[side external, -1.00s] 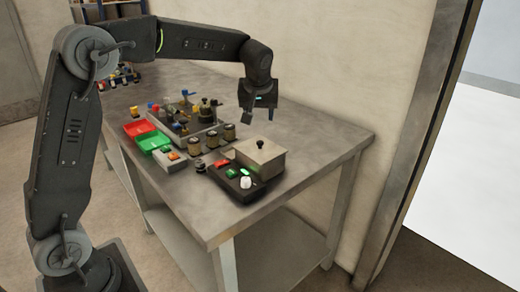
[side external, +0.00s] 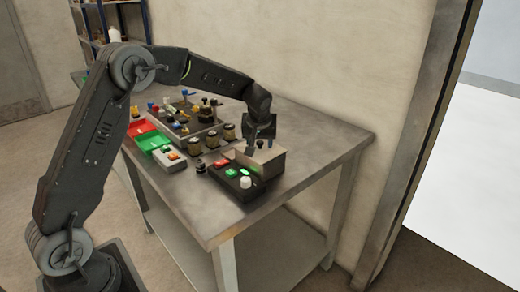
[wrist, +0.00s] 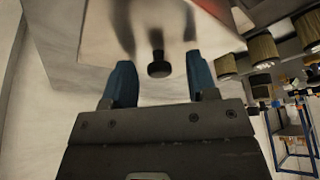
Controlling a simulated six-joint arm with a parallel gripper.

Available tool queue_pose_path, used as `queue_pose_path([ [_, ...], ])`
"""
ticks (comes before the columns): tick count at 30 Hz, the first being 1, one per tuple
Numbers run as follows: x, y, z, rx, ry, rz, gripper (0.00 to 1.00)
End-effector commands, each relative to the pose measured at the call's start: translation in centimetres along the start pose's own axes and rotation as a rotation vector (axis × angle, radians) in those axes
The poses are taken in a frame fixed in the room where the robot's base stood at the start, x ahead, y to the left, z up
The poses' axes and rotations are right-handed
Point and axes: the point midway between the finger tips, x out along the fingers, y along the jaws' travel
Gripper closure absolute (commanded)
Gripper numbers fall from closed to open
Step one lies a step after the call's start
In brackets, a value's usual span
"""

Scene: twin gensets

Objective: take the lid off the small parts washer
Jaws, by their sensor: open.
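My gripper (side external: 261,145) is just above the lid in the side view and covers much of the lid and knob there. In the wrist view its two blue-grey fingers are apart, one on each side of the knob, with a visible gap to it. The gripper is open and holds nothing. Whether the fingertips are level with the knob is hard to tell.
A black control box (side external: 238,183) with red and green buttons and a white knob stands in front of the washer. Several brass-coloured cylinders (side external: 212,138) stand to its left. The table's right end (side external: 325,150) is clear.

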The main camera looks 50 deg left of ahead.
Motion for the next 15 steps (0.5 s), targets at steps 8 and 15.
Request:
queue_pose_path([
  [8, -0.01, 0.01, -0.02, 0.000, 0.001, 0.000, 0.56],
  [15, -0.03, 0.02, -0.01, 0.000, 0.001, 0.000, 0.79],
])
